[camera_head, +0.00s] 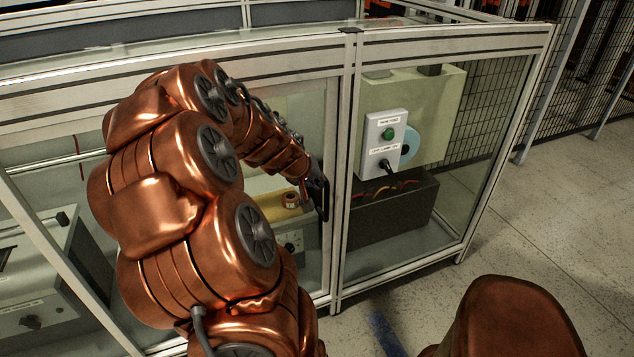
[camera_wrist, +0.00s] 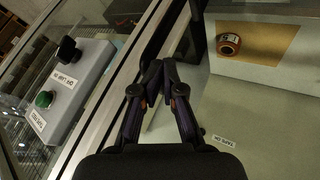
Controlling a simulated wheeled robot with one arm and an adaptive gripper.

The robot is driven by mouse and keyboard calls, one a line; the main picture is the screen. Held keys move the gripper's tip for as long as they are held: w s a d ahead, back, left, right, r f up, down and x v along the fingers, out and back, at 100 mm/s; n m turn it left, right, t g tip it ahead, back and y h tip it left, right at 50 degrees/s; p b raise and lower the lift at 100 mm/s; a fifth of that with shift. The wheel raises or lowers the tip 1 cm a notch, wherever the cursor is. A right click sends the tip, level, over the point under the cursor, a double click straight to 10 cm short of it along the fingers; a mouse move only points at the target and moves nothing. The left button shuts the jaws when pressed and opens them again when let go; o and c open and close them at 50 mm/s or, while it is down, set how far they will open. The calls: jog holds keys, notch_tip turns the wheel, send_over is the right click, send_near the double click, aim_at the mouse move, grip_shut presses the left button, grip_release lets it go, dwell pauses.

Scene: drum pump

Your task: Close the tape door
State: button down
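The tape door (camera_head: 318,122) is a clear panel in a pale metal frame, left of the middle post, and it looks nearly flush with that post; I cannot tell if a small gap is left. A black handle (camera_head: 325,200) stands near its right edge and also shows in the wrist view (camera_wrist: 160,42). My gripper (camera_wrist: 160,72) has its fingers drawn close together at the handle and appears shut on it. My arm hides much of the door in the head view. A brown tape roll (camera_head: 291,200) sits behind the door, on a yellowish patch in the wrist view (camera_wrist: 229,43).
The middle post (camera_head: 344,170) stands right of the door. Behind the right-hand panel is a grey switch box (camera_head: 383,143) with a green button and a black knob, above a dark box (camera_head: 395,215). Open concrete floor (camera_head: 540,220) lies to the right.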

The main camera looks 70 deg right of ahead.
jog(key=shift+f, duration=0.1)
jog(key=w+a+r+b, duration=0.1)
jog(key=w+a+r, duration=0.4)
jog(key=a+r, duration=0.2)
jog(key=shift+w+a+r+b, duration=0.2)
jog(key=shift+a+b, duration=0.2)
jog(key=shift+a, duration=0.2)
